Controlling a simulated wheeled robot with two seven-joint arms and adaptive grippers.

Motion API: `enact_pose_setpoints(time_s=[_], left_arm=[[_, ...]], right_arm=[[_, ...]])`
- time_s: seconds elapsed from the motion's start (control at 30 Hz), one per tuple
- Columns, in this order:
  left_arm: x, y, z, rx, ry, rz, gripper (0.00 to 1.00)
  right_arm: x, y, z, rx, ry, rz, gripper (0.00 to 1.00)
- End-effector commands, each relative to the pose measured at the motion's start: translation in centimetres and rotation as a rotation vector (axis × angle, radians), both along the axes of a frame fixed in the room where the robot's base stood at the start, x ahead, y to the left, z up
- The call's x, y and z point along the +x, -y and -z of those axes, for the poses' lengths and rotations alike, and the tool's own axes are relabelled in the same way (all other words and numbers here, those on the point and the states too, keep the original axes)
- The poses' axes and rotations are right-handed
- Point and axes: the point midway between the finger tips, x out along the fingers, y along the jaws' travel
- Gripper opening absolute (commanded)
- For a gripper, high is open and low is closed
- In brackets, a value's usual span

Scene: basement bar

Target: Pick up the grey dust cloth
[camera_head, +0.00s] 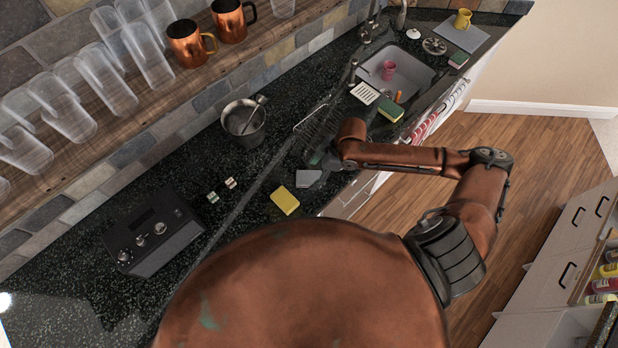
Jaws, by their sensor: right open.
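The grey dust cloth (308,179) lies folded on the dark speckled counter, close to its front edge. My right gripper (316,159) reaches over the counter from the right, just beyond the cloth in the picture. Its jaws are dark against the dark counter and small in view, but they look open with nothing held. I cannot tell if a fingertip touches the cloth. My left gripper is not in view.
A yellow cloth or sponge (285,201) lies beside the grey cloth. A dark wire rack (316,122) stands behind my right gripper, a metal bucket (244,121) to its left. A sink (408,74) is further right, a black appliance (153,232) at left.

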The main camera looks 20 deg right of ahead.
Motion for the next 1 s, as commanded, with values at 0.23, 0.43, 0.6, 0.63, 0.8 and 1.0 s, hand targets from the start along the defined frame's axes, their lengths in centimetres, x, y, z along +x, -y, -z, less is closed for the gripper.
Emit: enact_pose_setpoints(time_s=[0.23,0.43,0.6,0.63,0.8,1.0], left_arm=[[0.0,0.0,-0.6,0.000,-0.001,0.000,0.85],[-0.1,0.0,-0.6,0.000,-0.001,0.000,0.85],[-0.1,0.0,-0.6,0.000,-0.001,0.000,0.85],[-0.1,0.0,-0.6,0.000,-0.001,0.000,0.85],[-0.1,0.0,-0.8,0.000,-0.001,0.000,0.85],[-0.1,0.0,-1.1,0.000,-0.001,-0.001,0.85]], right_arm=[[0.9,-1.1,2.8,0.000,0.000,0.000,0.65],[0.9,-1.2,3.2,-0.001,0.001,-0.001,0.65],[0.9,-1.2,3.2,-0.001,0.000,-0.001,0.65],[0.9,-1.2,3.2,-0.001,0.000,-0.001,0.65],[0.9,-1.2,3.3,0.000,0.000,0.000,0.65],[0.9,-1.2,3.5,-0.001,0.000,0.000,0.65]])
